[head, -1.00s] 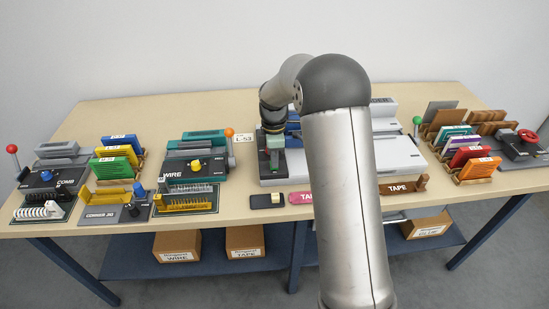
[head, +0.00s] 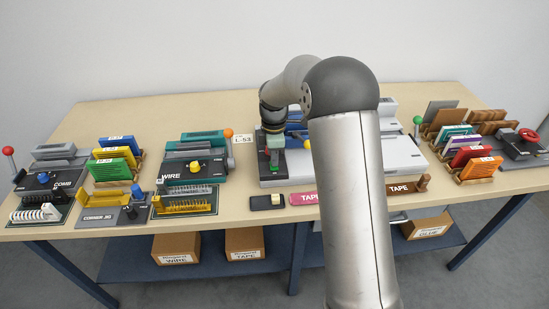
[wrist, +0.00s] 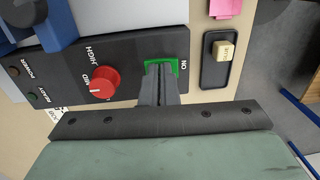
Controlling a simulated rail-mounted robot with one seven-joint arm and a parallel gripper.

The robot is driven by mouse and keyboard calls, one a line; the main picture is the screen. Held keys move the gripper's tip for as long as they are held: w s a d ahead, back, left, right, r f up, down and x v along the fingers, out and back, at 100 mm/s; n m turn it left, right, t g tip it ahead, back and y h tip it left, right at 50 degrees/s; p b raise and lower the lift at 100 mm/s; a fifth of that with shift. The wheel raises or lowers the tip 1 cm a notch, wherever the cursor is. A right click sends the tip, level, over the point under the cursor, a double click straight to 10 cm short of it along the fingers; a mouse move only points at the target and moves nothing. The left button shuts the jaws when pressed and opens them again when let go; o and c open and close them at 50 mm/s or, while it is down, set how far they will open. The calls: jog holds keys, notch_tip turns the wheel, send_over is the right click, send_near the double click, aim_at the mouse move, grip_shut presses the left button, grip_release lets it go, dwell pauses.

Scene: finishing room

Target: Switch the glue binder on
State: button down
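The glue binder (head: 402,153) is the long pale grey machine at the middle of the bench, partly hidden by my arm. Its dark control panel (wrist: 128,55) fills the upper left of the wrist view. A green rocker switch (wrist: 153,68) marked ON sits at the panel's right end. A red knob (wrist: 100,82) is beside it, with MID and HIGH marks. My gripper (wrist: 160,70) is shut and empty, its fingertips over the green switch and hiding part of it. I cannot tell whether they touch it. In the head view my gripper (head: 273,158) is at the machine's left end.
The wire machine (head: 190,168) stands to the left. Coloured books in racks (head: 478,168) stand to the right.

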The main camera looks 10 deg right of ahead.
jog(key=r+p, duration=0.2)
jog(key=r, duration=0.1)
jog(key=r+p, duration=0.2)
jog(key=shift+w, duration=0.3)
notch_tip(320, 180, up, 9)
jog(key=w+b, duration=0.1)
jog(key=b, duration=0.1)
jog(key=shift+b, duration=0.3)
jog(key=shift+d, duration=0.1)
